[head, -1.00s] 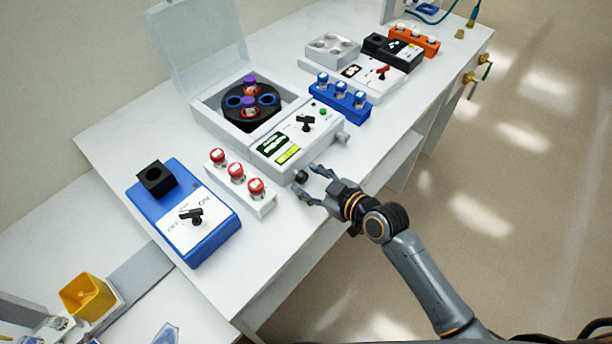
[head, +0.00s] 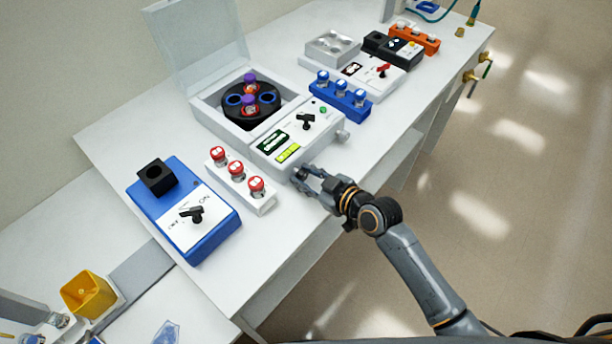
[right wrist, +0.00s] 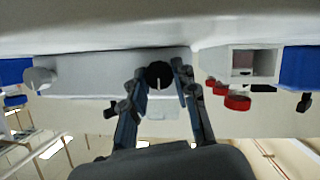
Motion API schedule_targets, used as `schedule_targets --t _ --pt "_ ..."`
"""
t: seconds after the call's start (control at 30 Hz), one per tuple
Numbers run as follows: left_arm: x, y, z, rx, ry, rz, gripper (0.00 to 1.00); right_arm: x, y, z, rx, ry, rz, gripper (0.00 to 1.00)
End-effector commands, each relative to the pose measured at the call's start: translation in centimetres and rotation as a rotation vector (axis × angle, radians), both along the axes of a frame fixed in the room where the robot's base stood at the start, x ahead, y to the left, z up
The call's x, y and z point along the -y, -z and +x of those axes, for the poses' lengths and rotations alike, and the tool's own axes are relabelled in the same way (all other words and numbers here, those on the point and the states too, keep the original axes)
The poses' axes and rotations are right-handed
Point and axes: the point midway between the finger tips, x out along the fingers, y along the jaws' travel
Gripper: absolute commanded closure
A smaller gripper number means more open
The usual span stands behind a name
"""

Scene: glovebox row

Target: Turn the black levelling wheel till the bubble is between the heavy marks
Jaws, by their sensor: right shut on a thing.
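The black levelling wheel (right wrist: 160,74) sits on the front face of the pale centrifuge (head: 252,163) and carries a white line, upright in the right wrist view. My right gripper (head: 300,177) is shut on it, with one finger at each side; it also shows in the right wrist view (right wrist: 160,78). In the head view the fingers mostly hide the wheel. A yellow-green level vial (head: 288,153) lies on the centrifuge's top panel; its bubble and marks are too small to tell. My left gripper is in neither view.
A white rack (head: 264,204) with red-capped vials stands close left of my right gripper. A blue device (head: 212,245) with a black knob is farther left. A grey side knob (head: 343,135) and a blue rack (head: 352,108) are to the right. The floor before the table is clear.

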Motion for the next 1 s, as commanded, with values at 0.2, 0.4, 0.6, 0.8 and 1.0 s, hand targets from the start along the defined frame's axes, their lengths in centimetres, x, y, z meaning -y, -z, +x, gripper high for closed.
schedule_targets --t 0.2,0.4,0.6,0.8,1.0 --pt "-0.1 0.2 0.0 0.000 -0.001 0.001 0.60 0.1 0.1 0.1 -0.069 -0.002 0.066 1.00" --pt "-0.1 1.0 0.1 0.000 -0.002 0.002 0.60 0.2 0.2 0.2 -0.172 -0.001 0.170 1.00" --pt "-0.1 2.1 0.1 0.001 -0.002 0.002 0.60 0.3 0.3 0.3 -0.277 -0.001 0.275 1.00" --pt "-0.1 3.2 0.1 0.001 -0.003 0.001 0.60 0.3 0.3 0.3 -0.358 0.000 0.359 1.00" --pt "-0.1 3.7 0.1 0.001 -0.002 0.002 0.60 0.3 0.1 0.3 -0.405 0.000 0.406 1.00"
